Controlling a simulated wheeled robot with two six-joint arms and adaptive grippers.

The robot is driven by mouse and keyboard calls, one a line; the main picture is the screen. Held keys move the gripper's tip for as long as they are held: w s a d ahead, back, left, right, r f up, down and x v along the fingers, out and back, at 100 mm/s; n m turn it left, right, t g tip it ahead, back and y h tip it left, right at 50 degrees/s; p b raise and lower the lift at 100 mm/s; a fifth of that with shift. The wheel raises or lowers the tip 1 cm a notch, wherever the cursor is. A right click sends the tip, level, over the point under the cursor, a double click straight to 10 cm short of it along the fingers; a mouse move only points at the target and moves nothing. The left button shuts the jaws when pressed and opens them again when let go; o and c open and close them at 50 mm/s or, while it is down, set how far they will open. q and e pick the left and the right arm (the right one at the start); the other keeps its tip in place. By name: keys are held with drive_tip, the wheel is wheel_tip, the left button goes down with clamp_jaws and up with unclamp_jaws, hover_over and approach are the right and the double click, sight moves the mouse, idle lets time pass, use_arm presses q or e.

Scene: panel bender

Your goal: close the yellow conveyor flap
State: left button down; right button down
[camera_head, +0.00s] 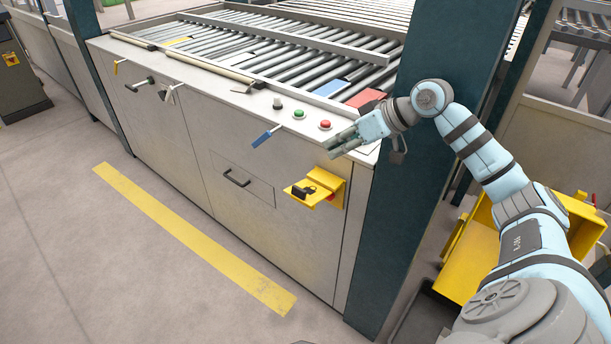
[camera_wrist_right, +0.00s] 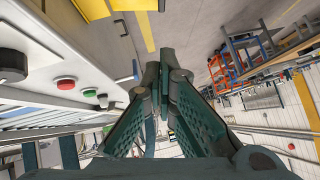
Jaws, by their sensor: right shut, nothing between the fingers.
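The yellow conveyor flap (camera_head: 301,191) juts out from the front panel of the grey conveyor cabinet (camera_head: 225,160), swung down from its yellow frame. A black latch or handle sits on it, and a small red part shows beside it. In the right wrist view, a yellow piece with a black part, likely the flap (camera_wrist_right: 90,9), shows at the top left edge. My right gripper (camera_head: 338,147) is shut and empty, above the flap near the cabinet's top edge, apart from it. Its closed fingers show in the wrist view (camera_wrist_right: 161,72). My left gripper is not in view.
Green (camera_head: 299,113) and red (camera_head: 325,125) buttons and a blue-handled lever (camera_head: 263,138) sit near the gripper. A dark teal post (camera_head: 400,230) stands right of the flap, with a padlock. A yellow bin (camera_head: 470,255) stands beyond it. The floor in front is clear.

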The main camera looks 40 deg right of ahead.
drive_tip(key=x, duration=0.3)
drive_tip(key=s+x, duration=0.1)
drive_tip(key=x, duration=0.3)
drive_tip(key=f+x, duration=0.1)
drive_tip(key=x, duration=0.3)
drive_tip(key=shift+a+f+b, duration=0.1)
drive_tip(key=shift+f+b, duration=0.15)
drive_tip(key=shift+b, duration=0.05)
drive_tip(key=shift+s+a+f, duration=0.15)
drive_tip(key=shift+s+f, duration=0.05)
drive_tip(key=shift+f, duration=0.45)
drive_tip(key=shift+w+a, duration=0.1)
drive_tip(key=shift+w, duration=0.05)
